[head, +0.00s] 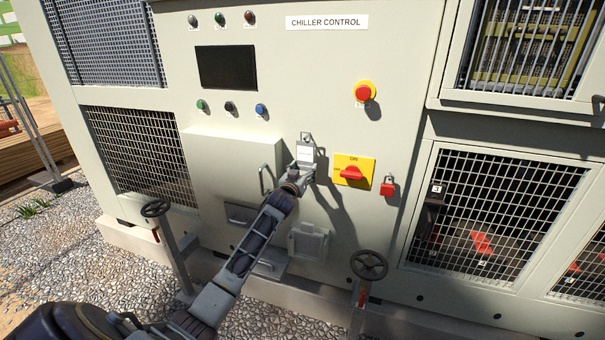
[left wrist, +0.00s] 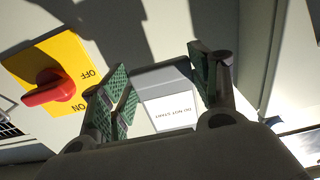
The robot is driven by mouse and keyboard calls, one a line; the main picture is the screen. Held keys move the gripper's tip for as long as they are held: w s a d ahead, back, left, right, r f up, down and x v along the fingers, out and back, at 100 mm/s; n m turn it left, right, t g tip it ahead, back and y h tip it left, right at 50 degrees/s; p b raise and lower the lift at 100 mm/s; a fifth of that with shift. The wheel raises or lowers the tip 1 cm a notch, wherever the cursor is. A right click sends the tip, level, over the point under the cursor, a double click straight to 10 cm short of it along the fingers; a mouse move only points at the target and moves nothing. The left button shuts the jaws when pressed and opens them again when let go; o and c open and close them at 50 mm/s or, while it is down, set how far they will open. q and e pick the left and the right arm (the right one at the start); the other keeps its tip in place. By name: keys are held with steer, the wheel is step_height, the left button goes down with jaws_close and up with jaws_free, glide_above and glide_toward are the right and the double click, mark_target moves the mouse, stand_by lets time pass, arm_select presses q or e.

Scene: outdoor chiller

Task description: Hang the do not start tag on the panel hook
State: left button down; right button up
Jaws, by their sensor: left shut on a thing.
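The do not start tag (head: 305,154) is a small grey piece with a white label, in front of the chiller control panel (head: 330,95). My left gripper (head: 302,174) is shut on the tag and holds it from below, close to the panel face. In the left wrist view the tag (left wrist: 168,108) lies between the two green-padded fingers (left wrist: 160,88), its lettering upside down. The small panel hook (head: 306,137) is at the tag's top edge in the head view. I cannot tell whether the tag's hole is around the hook. My right gripper is not in view.
A yellow plate with a red rotary switch (head: 352,172) is just right of the tag; it also shows in the left wrist view (left wrist: 50,88). A red padlock-like piece (head: 387,187) hangs further right. A handled box (head: 235,165) juts out at left. Valve handwheels (head: 369,265) stand below.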

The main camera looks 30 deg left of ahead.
arm_select(q)
steer(key=shift+w+a, duration=0.1)
steer(key=shift+w, duration=0.4)
steer(key=shift+w+a, duration=0.1)
steer(key=shift+w, duration=0.2)
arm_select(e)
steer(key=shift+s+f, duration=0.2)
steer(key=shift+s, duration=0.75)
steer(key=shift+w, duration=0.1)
